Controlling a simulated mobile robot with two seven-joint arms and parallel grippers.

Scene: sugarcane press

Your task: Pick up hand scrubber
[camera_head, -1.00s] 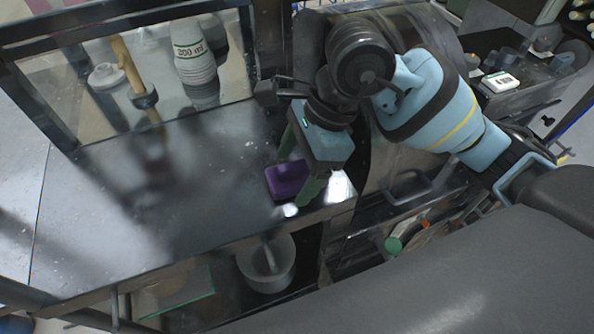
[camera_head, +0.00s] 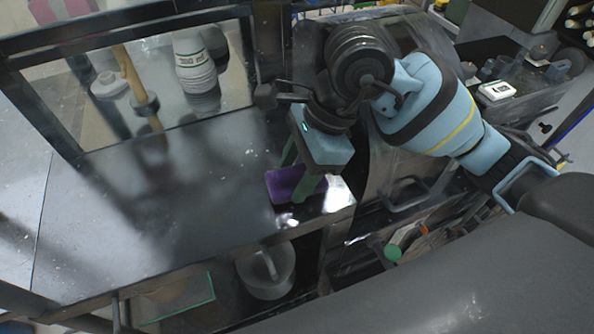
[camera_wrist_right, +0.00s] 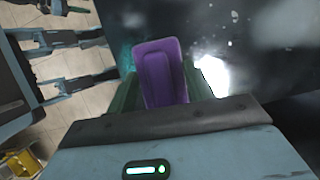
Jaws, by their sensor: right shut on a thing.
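The hand scrubber is a purple block (camera_head: 285,183) near the right end of the dark metal counter (camera_head: 190,205). My right gripper (camera_head: 293,180) reaches down over it, with green fingers on either side, and is shut on it. In the right wrist view the purple scrubber (camera_wrist_right: 161,75) sits between the two green fingers of the right gripper (camera_wrist_right: 160,90). Part of the scrubber is hidden by a finger in the head view. I cannot tell whether it still touches the counter. My left gripper is not in view.
Behind a framed glass panel stand a white bottle (camera_head: 193,62) and a wooden-handled tool (camera_head: 130,72). A grey pot (camera_head: 265,270) sits on the shelf below the counter. The counter is clear left of the scrubber. A white box (camera_head: 497,91) lies at the right.

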